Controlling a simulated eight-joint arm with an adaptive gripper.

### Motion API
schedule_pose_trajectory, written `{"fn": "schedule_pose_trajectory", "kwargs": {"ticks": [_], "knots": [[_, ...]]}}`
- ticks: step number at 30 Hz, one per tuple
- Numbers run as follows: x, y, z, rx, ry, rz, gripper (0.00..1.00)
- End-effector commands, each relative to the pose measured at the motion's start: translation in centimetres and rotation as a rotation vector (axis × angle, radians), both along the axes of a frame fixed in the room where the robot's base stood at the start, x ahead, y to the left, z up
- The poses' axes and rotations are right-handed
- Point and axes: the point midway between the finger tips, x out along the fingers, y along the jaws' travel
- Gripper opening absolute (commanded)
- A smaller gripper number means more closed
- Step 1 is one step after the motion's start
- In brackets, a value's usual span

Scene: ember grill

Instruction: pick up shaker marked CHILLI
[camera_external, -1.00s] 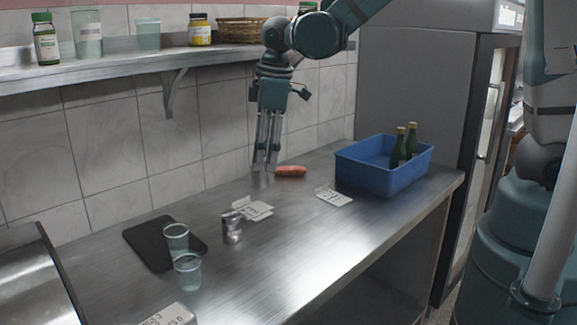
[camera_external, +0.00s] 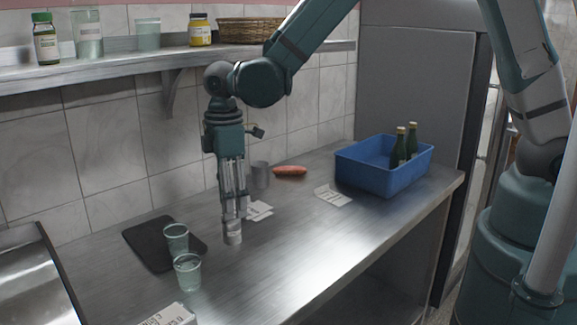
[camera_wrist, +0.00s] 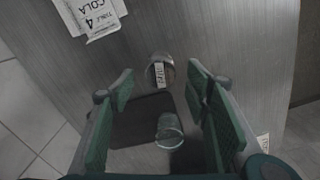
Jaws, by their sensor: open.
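A second grey metal cylinder (camera_external: 260,175) stands farther back near the wall, with no readable mark.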

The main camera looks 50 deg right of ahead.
Motion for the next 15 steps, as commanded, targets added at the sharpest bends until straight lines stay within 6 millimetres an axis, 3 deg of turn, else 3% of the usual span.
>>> {"fn": "schedule_pose_trajectory", "kwargs": {"ticks": [9, 15], "knots": [[0.0, 0.0, -0.1, 0.0, 0.0, -0.001, 0.47], [0.1, 0.0, -1.2, 0.0, 0.0, -0.001, 0.47]]}}
